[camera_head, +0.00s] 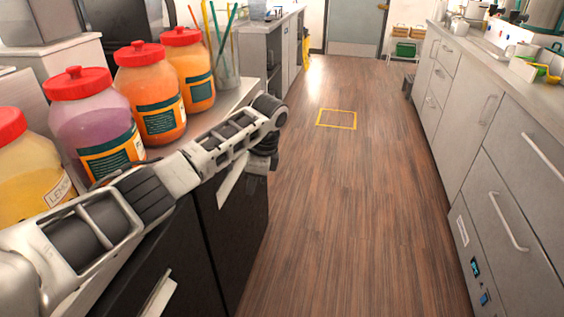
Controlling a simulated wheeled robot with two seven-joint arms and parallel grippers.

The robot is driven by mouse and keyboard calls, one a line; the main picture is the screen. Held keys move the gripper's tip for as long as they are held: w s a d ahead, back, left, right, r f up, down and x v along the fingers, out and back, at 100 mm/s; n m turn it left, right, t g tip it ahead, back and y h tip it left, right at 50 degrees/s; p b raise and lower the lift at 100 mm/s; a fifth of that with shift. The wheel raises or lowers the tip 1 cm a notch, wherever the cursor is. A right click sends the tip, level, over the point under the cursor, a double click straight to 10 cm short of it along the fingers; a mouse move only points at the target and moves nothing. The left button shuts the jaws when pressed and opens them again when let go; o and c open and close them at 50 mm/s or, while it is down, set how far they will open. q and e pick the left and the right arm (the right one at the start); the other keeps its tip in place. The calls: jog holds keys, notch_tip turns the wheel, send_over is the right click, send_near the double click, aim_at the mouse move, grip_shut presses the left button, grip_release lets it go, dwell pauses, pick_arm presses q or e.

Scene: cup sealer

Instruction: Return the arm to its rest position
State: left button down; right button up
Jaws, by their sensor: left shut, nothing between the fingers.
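My left arm (160,190) comes in from the lower left and stretches forward in front of the counter with the jars. Its far joint bends down at the counter's front corner. My left gripper (257,167) hangs below that joint, small and dark, beside the black cabinet front and above the floor. It is shut and holds nothing. My right arm and right gripper are not in view.
Several red-lidded jars, such as an orange one (150,93) and a purple one (95,122), stand close behind my left arm. A clear container (226,70) holds straws. Grey drawers (500,190) line the right. The wooden floor (350,200) between is clear, with a yellow outlined rectangle (337,126).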

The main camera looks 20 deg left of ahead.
pick_arm(q)
jog(key=s+d+f+n+t+h, duration=0.2)
jog(key=s+d+f+n+h, duration=0.1)
jog(key=s+d+f, duration=1.15)
jog(key=s+a+r+n+t, duration=0.1)
jog(key=s+a+r+n, duration=0.15)
jog(key=s, duration=0.35)
jog(key=s+a+r+n+t, duration=0.1)
jog(key=s+a+r+n, duration=0.15)
jog(key=s, duration=0.35)
jog(key=s+a+r+n+t, duration=0.1)
jog(key=s+r+n, duration=0.1)
jog(key=s+n, duration=0.25)
jog(key=w+d+f+m+t+h, duration=0.1)
jog(key=w+d+f+t+h, duration=0.1)
jog(key=w+d+f+t, duration=0.3)
jog(key=shift+w+d+f+t, duration=0.2)
jog(key=shift+f+t, duration=0.4)
jog(key=shift+f, duration=0.95)
jog(key=shift+m, duration=0.25)
